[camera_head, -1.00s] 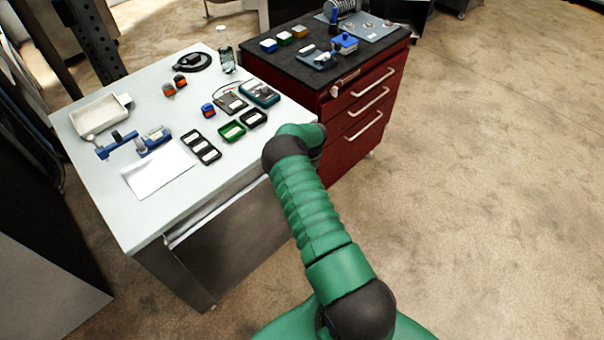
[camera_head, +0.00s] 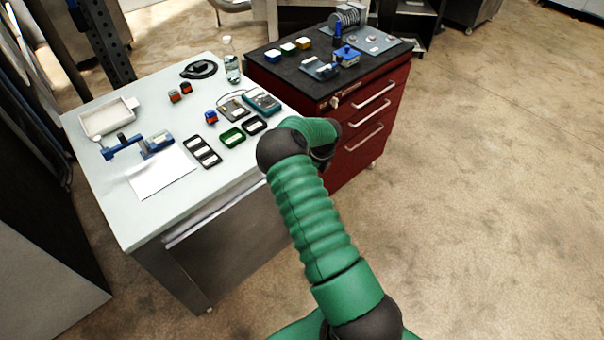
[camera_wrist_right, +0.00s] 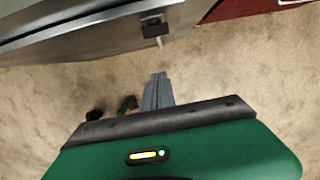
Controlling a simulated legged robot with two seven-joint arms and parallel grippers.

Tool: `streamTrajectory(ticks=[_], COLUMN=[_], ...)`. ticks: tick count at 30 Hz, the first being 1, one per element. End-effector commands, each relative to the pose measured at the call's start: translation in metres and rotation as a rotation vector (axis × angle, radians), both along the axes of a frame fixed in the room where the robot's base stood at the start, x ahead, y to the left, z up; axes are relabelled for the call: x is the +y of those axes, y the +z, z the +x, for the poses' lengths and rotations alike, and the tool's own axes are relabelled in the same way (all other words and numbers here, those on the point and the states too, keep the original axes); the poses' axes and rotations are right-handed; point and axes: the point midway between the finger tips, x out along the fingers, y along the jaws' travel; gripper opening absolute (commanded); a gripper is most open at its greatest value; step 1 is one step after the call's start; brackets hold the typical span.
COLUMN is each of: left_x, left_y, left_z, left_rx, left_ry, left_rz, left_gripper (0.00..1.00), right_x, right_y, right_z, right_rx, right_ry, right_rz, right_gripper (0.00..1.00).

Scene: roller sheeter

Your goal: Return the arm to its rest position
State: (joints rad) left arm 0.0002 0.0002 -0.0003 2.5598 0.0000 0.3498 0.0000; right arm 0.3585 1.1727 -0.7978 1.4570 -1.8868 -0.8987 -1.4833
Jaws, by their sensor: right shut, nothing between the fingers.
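My right arm (camera_head: 312,225) is green with black joints and reaches up from the bottom of the head view, its bent end beside the front right edge of the white table (camera_head: 145,222). Its gripper is hidden there behind the arm. In the right wrist view my right gripper (camera_wrist_right: 158,84) shows as grey fingers close together, with nothing between them. It points over bare floor, near the underside of the table. My left gripper is not in view.
The white table holds a tray (camera_head: 88,127), a blue clamp-like tool (camera_head: 150,147), paper (camera_head: 160,184), frames and a meter (camera_head: 262,101). A red drawer cabinet (camera_head: 345,165) with a black top stands beside it. Floor to the right is clear.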

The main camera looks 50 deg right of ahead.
Motion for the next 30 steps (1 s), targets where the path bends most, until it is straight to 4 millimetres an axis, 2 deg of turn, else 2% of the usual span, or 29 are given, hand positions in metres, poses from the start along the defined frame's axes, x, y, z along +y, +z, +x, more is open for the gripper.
streamTrajectory(ticks=[5,8,11,12,14,15,17,18,19,21,24,27,30], left_x=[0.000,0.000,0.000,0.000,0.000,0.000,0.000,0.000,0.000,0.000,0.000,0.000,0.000], left_y=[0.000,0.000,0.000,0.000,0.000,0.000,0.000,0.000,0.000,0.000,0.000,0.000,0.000], left_z=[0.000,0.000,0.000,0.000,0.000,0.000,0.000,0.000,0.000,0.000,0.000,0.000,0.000], left_rx=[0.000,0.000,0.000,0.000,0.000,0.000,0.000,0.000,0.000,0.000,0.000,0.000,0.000], left_ry=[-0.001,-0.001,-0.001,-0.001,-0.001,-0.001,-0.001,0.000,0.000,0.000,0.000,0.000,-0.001], left_rz=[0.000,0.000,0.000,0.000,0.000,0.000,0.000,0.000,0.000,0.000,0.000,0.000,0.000], left_gripper=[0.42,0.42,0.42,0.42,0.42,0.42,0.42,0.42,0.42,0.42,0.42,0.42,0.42], right_x=[0.001,0.010,0.036,0.054,0.089,0.116,0.164,0.197,0.220,0.270,0.329,0.367,0.384], right_y=[0.003,0.017,0.059,0.084,0.116,0.132,0.146,0.149,0.150,0.148,0.144,0.142,0.141], right_z=[0.002,0.027,0.078,0.098,0.113,0.112,0.097,0.080,0.066,0.029,-0.025,-0.067,-0.090], right_rx=[-0.006,-0.103,-0.328,-0.436,-0.556,-0.593,-0.585,-0.543,-0.502,-0.390,-0.231,-0.116,-0.058], right_ry=[-0.012,-0.132,-0.474,-0.691,-1.050,-1.290,-1.643,-1.856,-1.997,-2.281,-2.592,-2.795,-2.898], right_rz=[0.002,0.016,0.096,0.172,0.327,0.440,0.603,0.685,0.731,0.789,0.787,0.739,0.699], right_gripper=[0.00,0.00,0.00,0.00,0.00,0.00,0.00,0.00,0.00,0.00,0.00,0.00,0.00])
